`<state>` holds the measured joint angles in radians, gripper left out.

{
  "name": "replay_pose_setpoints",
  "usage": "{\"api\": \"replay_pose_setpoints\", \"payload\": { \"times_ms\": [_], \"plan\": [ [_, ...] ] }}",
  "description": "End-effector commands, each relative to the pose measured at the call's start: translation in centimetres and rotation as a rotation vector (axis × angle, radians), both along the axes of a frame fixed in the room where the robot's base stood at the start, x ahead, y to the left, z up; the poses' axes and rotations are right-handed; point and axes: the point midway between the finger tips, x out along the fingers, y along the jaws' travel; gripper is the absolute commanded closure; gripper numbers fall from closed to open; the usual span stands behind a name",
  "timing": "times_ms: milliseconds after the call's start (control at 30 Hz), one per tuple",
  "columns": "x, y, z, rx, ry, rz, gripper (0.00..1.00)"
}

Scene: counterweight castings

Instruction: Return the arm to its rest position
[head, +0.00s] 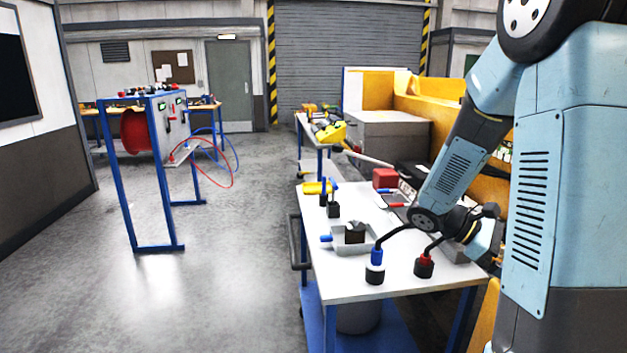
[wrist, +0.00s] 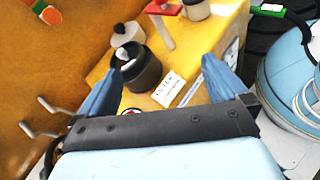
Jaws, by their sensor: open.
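My arm, light blue and grey, reaches down over the right side of the white workbench (head: 335,285) in the head view. My gripper is at its lower end near the bench's right edge, partly hidden by my own links. In the wrist view, the two blue fingers of my gripper (wrist: 160,62) are spread apart with nothing held between them. A dark round pot (wrist: 138,70) and a white label card (wrist: 168,88) show beyond the fingers on a yellow surface (wrist: 190,45).
On the bench are a grey tray (head: 345,247) with a dark block (head: 355,232), a blue-topped connector (head: 375,270), a red-topped connector (head: 424,266) and a red box (head: 384,178). Yellow-orange shelving (head: 450,110) stands behind. Open floor (head: 230,280) lies to the left.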

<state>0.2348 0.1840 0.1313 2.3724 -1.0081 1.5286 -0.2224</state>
Motion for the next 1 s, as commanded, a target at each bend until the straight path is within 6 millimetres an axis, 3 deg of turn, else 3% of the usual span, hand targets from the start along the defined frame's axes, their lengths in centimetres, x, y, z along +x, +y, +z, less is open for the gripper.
{"api": "replay_pose_setpoints", "payload": {
  "times_ms": [400,1000],
  "plan": [
    [-3.8,6.3,2.7,0.221,-0.459,-0.148,0.0],
    [-6.3,16.3,7.1,0.645,-1.128,-0.337,0.0]
  ]
}}
